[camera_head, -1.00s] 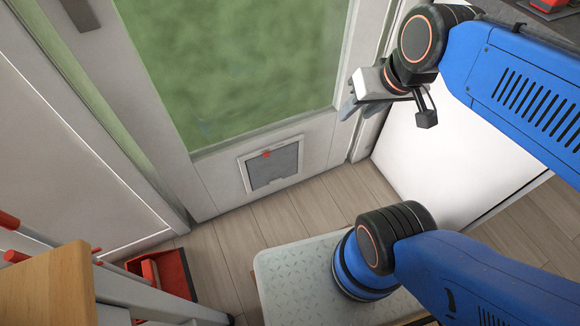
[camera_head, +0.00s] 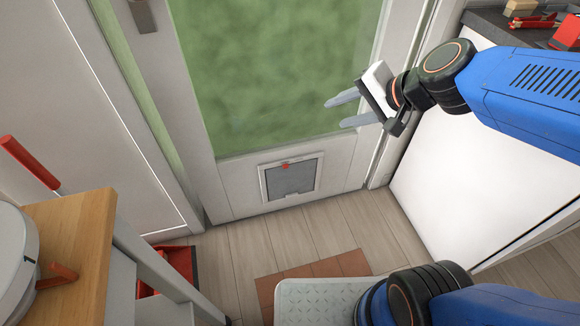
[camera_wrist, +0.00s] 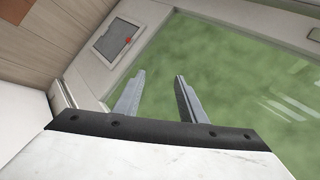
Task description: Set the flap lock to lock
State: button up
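The pet flap (camera_head: 291,180) is a grey panel in a white frame, low in the glazed door. Its red lock knob (camera_head: 284,166) sits at the top middle of the flap frame. My gripper (camera_head: 335,112) is up and to the right of the flap, in front of the glass, apart from the flap and the knob. Its two fingers are spread with nothing between them; the wrist view also shows the gripper (camera_wrist: 160,75) open. The lock markings are too small to read.
A white cabinet (camera_head: 455,165) is at the right. The floor (camera_head: 330,225) before the door is clear, with a brown mat (camera_head: 345,265) nearer me.

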jog(key=w+a+m+t, duration=0.2)
jog(key=w+a+m, duration=0.45)
jog(key=w, duration=0.25)
jog(key=m+g+h, duration=0.1)
jog(key=m+h, duration=0.2)
jog(key=m, duration=1.1)
send_over(286, 166)
jog(key=s+d, duration=0.3)
jog(key=d, duration=0.1)
notch_tip(286, 166, down, 14)
jog(key=s+a+f+m+g+h, duration=0.2)
jog(key=s+f+m+g, duration=0.15)
jog(key=f+m, duration=0.45)
jog(key=shift+w+a+f+n, duration=0.35)
jog(key=shift+w+f, duration=0.55)
jog(key=shift+f, duration=2.05)
jog(key=shift+w+a+f+n, duration=0.3)
jog(key=shift+w+f, duration=0.6)
jog(key=shift+f, duration=2)
jog(key=shift+w+a+f+n, duration=0.2)
jog(key=shift+w+f+n, duration=0.5)
jog(key=shift+f, duration=2.25)
jog(key=shift+w, duration=0.25)
grip_shut()
